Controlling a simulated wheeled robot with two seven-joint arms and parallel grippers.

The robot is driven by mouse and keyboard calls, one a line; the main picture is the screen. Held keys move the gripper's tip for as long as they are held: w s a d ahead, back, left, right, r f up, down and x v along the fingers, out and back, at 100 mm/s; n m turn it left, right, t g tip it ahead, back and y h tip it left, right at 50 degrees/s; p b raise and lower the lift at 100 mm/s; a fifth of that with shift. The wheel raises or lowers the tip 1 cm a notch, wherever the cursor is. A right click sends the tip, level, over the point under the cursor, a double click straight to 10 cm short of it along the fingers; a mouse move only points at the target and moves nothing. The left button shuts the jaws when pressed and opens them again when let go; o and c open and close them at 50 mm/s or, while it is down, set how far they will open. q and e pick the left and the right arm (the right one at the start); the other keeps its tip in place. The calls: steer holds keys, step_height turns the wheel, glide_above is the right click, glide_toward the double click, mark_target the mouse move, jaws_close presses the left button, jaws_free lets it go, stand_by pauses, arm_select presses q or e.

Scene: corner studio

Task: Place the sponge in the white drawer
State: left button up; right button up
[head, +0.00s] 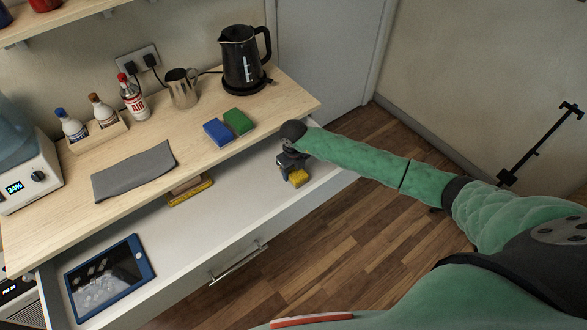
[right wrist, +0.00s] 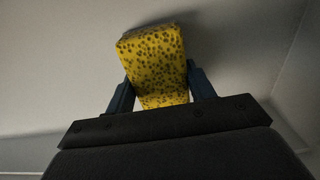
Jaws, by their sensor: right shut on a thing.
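The yellow sponge (head: 299,177) with dark spots is between the fingers of my right gripper (head: 290,172), which is shut on it. It also shows in the right wrist view (right wrist: 155,62), held between both fingers (right wrist: 158,92). The gripper and sponge are inside or just above the right part of the open white drawer (head: 215,232). I cannot tell whether the sponge touches the drawer floor. My left gripper is not in view.
A tablet (head: 108,277) lies at the drawer's left end, and a yellow-and-wood brush (head: 190,192) lies at its back. On the counter (head: 80,210) are a grey cloth (head: 134,171), blue (head: 217,132) and green (head: 238,121) sponges, a jug (head: 181,88) and a kettle (head: 242,58). The drawer's middle is clear.

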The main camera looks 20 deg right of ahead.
mark_target(294, 169)
steer(key=shift+f, duration=0.1)
steer(key=o, duration=1)
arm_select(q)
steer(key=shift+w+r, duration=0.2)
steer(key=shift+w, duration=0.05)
arm_select(e)
steer(key=shift+r, duration=0.45)
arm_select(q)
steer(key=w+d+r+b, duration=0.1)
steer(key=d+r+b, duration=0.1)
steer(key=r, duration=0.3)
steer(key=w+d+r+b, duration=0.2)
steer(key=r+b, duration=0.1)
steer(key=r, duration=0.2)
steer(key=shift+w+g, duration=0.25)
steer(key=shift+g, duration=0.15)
arm_select(e)
steer(key=shift+r, duration=5.7)
